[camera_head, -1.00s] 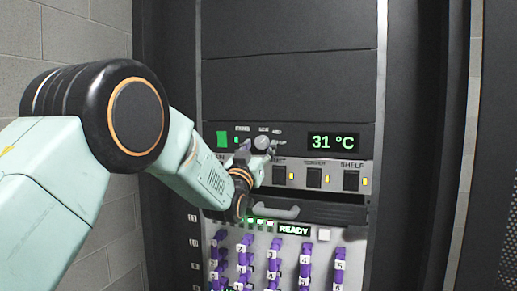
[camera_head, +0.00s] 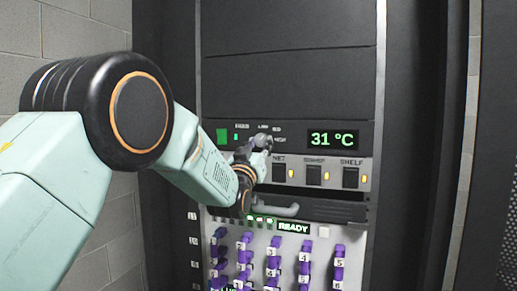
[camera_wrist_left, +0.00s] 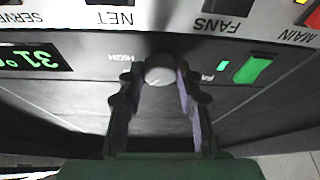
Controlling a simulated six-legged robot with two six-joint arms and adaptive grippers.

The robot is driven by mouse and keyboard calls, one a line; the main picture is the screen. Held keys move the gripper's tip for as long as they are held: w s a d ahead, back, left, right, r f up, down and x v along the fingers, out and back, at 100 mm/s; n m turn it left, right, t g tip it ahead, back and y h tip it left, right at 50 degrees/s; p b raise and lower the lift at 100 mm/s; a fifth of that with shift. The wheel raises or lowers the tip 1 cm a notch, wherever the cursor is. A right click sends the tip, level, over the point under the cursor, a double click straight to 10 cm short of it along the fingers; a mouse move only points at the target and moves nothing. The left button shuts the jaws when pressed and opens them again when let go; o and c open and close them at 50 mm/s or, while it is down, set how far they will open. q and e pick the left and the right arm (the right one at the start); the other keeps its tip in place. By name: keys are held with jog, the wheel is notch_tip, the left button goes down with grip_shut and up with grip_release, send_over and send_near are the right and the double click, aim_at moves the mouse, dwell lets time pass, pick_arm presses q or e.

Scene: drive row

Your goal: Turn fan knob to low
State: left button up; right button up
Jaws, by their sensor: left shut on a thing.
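The fan knob (camera_wrist_left: 159,74) is a round, pale grey knob on the dark panel. It sits between the two fingers of my left gripper (camera_wrist_left: 160,78) in the left wrist view, and the fingers are shut on its sides. In the head view my left gripper (camera_head: 259,145) is at the panel and hides most of the knob. The HIGH label (camera_wrist_left: 122,57) shows beside the knob in the wrist view. The LOW label and the knob's exact pointer direction cannot be read clearly. My right gripper is not in view.

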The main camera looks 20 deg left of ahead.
pick_arm(q)
jog(key=shift+d+f+n+y+b, duration=0.15)
jog(key=shift+n+y+b, duration=0.45)
jog(key=shift+n, duration=0.5)
jog(key=n+y+b, duration=0.1)
jog(key=n, duration=0.2)
jog(key=shift+d+n+g+y, duration=0.1)
jog(key=shift+n+g+y, duration=0.2)
jog(key=shift+y, duration=0.1)
jog(key=shift+d+r+n+g+y+b, duration=0.1)
jog(key=shift+n+g+y+b, duration=0.2)
jog(key=shift+n, duration=0.55)
jog(key=shift+a+r+n+g+y+b, duration=0.1)
jog(key=shift+n+y, duration=0.35)
jog(key=shift+n, duration=0.35)
jog(key=shift+d+r+n+g+y+b, duration=0.1)
jog(key=shift+n+g+y+b, duration=0.2)
jog(key=shift+n, duration=0.55)
jog(key=o, duration=1.2)
jog(key=shift+c, duration=0.2)
jog(key=v, duration=0.7)
jog(key=shift+s, duration=0.25)
